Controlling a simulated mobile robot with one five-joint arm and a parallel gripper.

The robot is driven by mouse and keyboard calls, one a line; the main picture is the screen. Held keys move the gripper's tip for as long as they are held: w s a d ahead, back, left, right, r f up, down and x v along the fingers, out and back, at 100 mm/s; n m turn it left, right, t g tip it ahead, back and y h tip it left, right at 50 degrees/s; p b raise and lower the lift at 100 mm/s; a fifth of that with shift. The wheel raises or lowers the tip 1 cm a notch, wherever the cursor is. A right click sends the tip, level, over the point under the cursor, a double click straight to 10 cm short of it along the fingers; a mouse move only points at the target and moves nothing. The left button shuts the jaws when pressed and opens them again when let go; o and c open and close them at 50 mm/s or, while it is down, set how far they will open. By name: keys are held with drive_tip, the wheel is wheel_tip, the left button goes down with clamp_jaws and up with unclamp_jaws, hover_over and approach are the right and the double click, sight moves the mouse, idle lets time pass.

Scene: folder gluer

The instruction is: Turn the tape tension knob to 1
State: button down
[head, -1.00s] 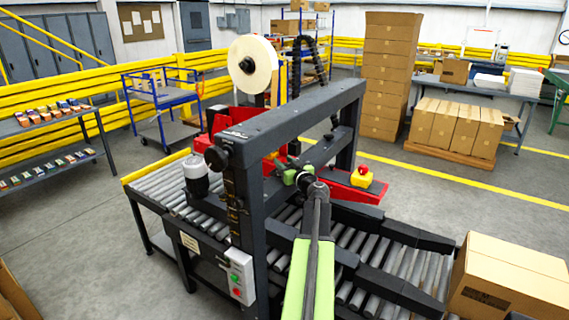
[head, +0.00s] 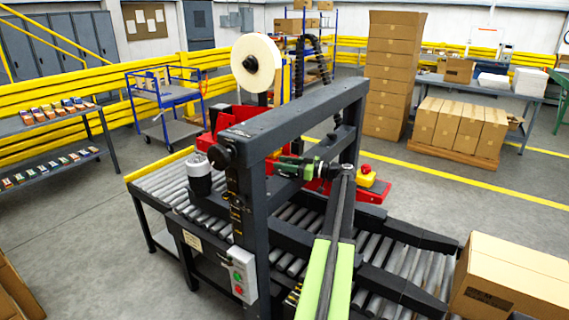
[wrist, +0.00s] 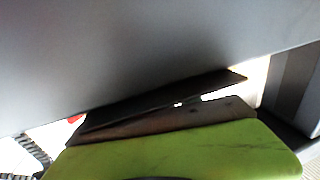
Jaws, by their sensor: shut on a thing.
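The carton sealer's dark frame (head: 300,118) stands mid-view in the head view, with a red tape head (head: 222,118) and a large tape roll (head: 256,63) behind its crossbar. My green gripper (head: 279,162) points left just under the crossbar, its tips partly hidden by it. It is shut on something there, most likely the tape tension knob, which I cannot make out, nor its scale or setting. In the wrist view a grey surface fills the upper part, close above the brown and dark fingers (wrist: 175,115).
A black knob (head: 222,152) sits on the frame's left post, above a switch box (head: 241,272). The roller conveyor (head: 160,190) runs beneath. A carton (head: 515,280) lies at the right. A red and yellow stop button (head: 367,176) is behind my arm.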

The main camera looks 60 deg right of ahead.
drive_tip(key=n+g+y, duration=0.1)
drive_tip(key=y, duration=0.1)
drive_tip(key=n+g+y, duration=0.1)
drive_tip(key=n+y, duration=0.1)
drive_tip(key=y, duration=0.1)
drive_tip(key=shift+s+a+n, duration=0.1)
drive_tip(key=shift+a+n, duration=0.1)
drive_tip(key=shift+n, duration=0.1)
drive_tip(key=shift+s+a+n+g+y, duration=0.15)
drive_tip(key=shift+a+n+g+y, duration=0.1)
drive_tip(key=shift+n+g+y, duration=0.5)
drive_tip(key=shift+s+a+n+g+y, duration=0.1)
drive_tip(key=shift+a+n+g+y, duration=0.1)
drive_tip(key=shift+n+g+y, duration=0.55)
drive_tip(key=shift+a+y, duration=0.1)
drive_tip(key=shift+y, duration=0.4)
drive_tip(key=c, duration=0.9)
unclamp_jaws()
drive_tip(key=shift+r, duration=0.1)
